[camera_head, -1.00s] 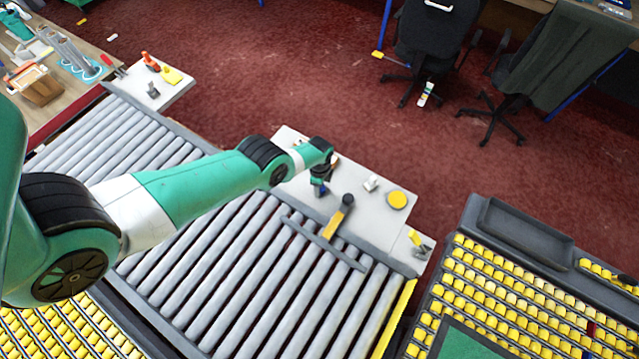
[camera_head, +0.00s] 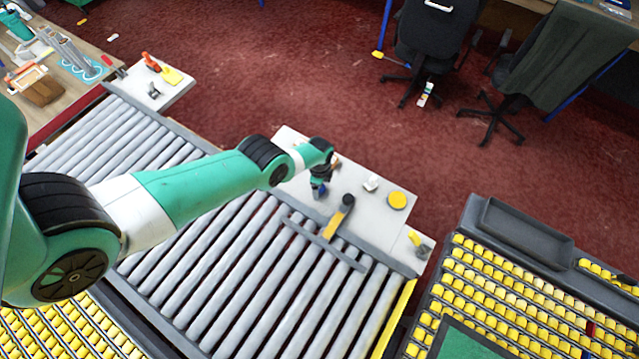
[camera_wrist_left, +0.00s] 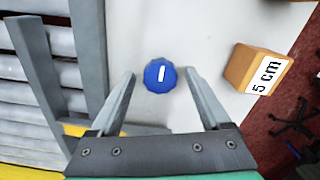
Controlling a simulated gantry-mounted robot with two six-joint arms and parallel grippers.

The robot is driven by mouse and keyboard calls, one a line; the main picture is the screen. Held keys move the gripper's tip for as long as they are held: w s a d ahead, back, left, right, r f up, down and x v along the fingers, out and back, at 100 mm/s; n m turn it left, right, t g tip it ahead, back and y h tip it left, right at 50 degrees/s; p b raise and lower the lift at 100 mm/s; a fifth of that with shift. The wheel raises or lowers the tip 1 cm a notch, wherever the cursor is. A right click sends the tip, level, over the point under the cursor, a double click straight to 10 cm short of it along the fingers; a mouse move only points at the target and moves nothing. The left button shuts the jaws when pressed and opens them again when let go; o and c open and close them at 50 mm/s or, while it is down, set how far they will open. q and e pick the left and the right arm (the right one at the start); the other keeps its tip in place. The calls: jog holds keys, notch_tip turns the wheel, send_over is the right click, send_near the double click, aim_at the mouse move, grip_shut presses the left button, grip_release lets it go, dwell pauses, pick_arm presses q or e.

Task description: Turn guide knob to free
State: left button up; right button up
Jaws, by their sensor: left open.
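The round blue guide knob (camera_wrist_left: 153,86) with a short white line on top sits on a pale plate in the left wrist view. The line runs nearly up and down in that picture. My left gripper (camera_wrist_left: 160,74) is open, with one finger on each side of the knob and a gap visible on both sides. In the head view my left gripper (camera_head: 319,186) points down over the pale side plate, and its wrist largely hides the knob. A grey guide bar (camera_head: 322,243) with a yellow arm lies over the rollers. My right gripper is not in view.
A wooden block (camera_wrist_left: 256,70) marked "5 cm" stands close to the right finger. The side plate (camera_head: 375,224) also carries a yellow disc (camera_head: 397,200) and a small white item (camera_head: 371,183). Grey rollers (camera_head: 215,265) lie below. Yellow roller racks (camera_head: 500,290) stand at right.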

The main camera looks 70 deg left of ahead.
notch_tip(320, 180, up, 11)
jog(key=p, duration=1)
jog(key=shift+p, duration=0.4)
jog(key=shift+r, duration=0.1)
